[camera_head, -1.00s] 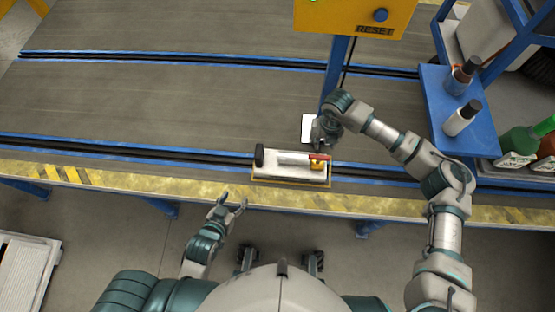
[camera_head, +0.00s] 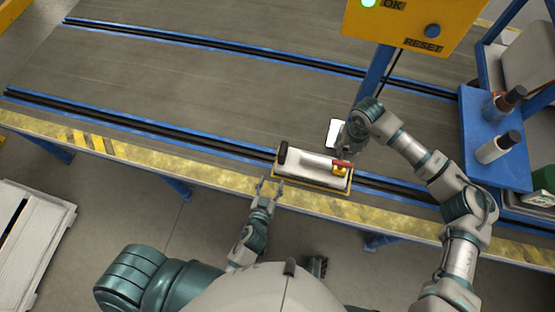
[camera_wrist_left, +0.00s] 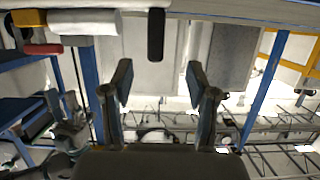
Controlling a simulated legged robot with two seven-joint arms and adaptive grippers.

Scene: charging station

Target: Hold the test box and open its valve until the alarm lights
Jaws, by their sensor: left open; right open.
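The test box (camera_head: 308,162) is a pale block with a cylinder on top, lying on the yellow-edged front of the conveyor. Its dark upright handle (camera_head: 283,151) is at its left end. Its valve with a red lever (camera_head: 342,164) and brass body is at the right end. My left gripper (camera_head: 270,184) is open and empty, just in front of the box's left part. In the left wrist view, the handle (camera_wrist_left: 156,36) shows above and between the open fingers, apart from them. My right gripper (camera_head: 350,138) is just behind the valve end; its fingers are hard to make out.
A yellow panel (camera_head: 415,22) with a green light marked OK and a blue RESET button stands behind on a blue post. A blue shelf (camera_head: 485,170) with bottles is at right. The conveyor (camera_head: 180,80) left of the box is clear.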

